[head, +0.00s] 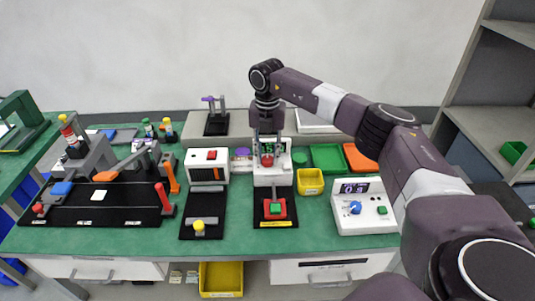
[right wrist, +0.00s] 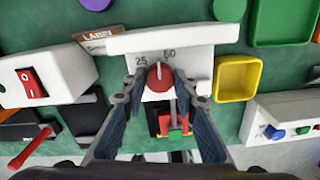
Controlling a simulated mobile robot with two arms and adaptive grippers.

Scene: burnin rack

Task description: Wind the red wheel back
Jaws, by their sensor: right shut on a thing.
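The red wheel (head: 267,160) is on the front of a white press-like stand (head: 273,178) in the middle of the bench. In the right wrist view the red wheel (right wrist: 160,77) sits below a white panel with the marks 25 and 50 (right wrist: 155,56). My right gripper (head: 266,150) reaches down from above and is shut on the red wheel. Its two fingers (right wrist: 160,84) lie on either side of the wheel in the wrist view. Below, a red block with a green top (head: 276,208) rests on the stand's black base. My left gripper is not in view.
A yellow bin (head: 310,182) and a white box with a blue knob (head: 362,207) stand right of the stand. A white box with a red switch (head: 207,166) stands left. Green (head: 328,158) and orange trays lie behind. Bare green bench lies in front.

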